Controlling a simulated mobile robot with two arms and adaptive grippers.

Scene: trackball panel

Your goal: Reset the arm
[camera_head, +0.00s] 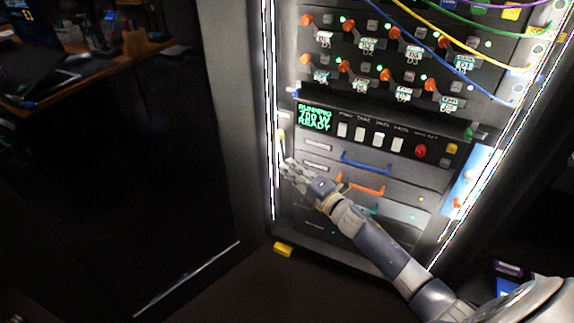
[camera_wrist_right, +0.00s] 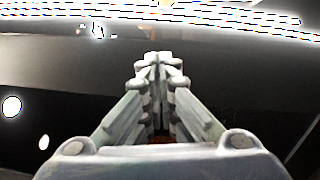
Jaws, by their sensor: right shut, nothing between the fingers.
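My right arm (camera_head: 385,245) comes in from the lower right of the head view and reaches across the lower front of the rack. My right gripper (camera_head: 290,170) is shut and empty at the rack's left edge, beside the drawer fronts. I cannot tell whether it touches the rack. In the right wrist view the gripper's fingers (camera_wrist_right: 155,70) meet at their tips in front of a dark surface. My left gripper is not in view.
The lit rack (camera_head: 315,225) has a green display (camera_head: 314,118), white switches (camera_head: 360,133), a red button (camera_head: 420,151), and drawers with a blue handle (camera_head: 366,162) and an orange handle (camera_head: 362,188). Cables hang at upper right. A dark cabinet (camera_head: 110,190) and a desk stand left.

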